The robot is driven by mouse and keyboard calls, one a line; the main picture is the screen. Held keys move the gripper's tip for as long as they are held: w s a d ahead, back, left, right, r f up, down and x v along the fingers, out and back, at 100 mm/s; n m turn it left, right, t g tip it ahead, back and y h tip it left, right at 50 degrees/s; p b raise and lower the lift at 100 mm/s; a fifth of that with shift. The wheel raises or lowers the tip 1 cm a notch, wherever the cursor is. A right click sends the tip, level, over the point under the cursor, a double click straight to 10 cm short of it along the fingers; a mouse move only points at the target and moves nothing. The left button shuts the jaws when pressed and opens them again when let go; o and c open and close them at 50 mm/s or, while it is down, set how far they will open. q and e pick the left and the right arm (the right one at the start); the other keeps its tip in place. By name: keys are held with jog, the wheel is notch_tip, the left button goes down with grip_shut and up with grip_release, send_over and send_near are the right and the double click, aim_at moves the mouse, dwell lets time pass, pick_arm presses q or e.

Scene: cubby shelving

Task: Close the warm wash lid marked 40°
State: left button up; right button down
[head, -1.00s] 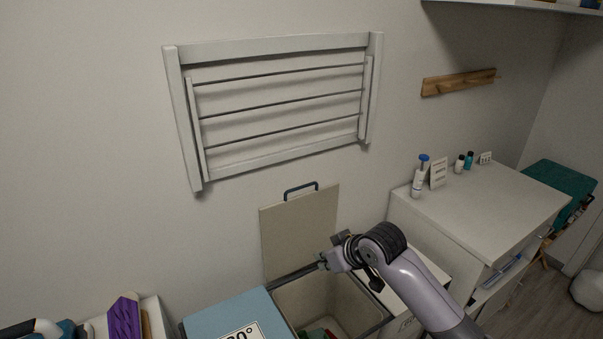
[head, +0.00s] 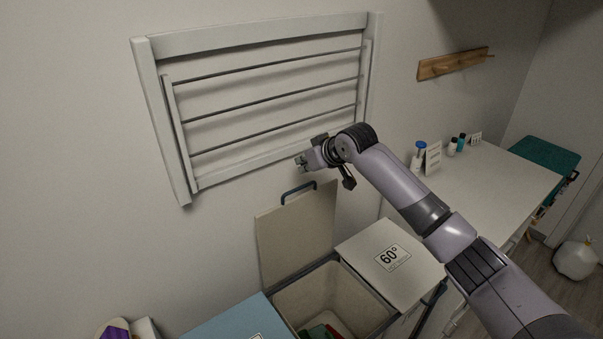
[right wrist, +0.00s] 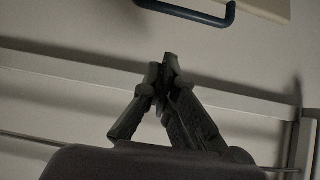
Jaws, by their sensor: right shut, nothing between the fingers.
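The raised lid (head: 297,236) is beige, stands upright against the wall and has a dark blue handle (head: 298,192) on its top edge. No 40° mark shows on its visible face. Below it the middle bin (head: 318,295) is open, with red and green cloth inside. My right gripper (head: 301,162) is shut and empty, above the handle and in front of the wall rack. In the right wrist view the shut fingertips (right wrist: 169,62) point toward the handle (right wrist: 190,12), apart from it. My left gripper is not in view.
A closed white lid marked 60° (head: 391,262) lies right of the open bin, and a blue lid (head: 226,322) lies left. A wall drying rack (head: 262,93) is behind my gripper. A white cabinet (head: 480,190) stands at right.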

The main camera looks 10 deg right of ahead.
jog(key=p+x, duration=0.1)
jog(key=x, duration=0.6)
jog(key=shift+w+a+r+p, duration=0.1)
jog(key=shift+p, duration=0.2)
jog(key=s+p, duration=0.1)
jog(key=s+d+p, duration=0.1)
jog(key=s+f+p, duration=0.1)
jog(key=shift+s+d, duration=0.2)
jog(key=shift+s, duration=0.1)
jog(key=shift+w, duration=0.1)
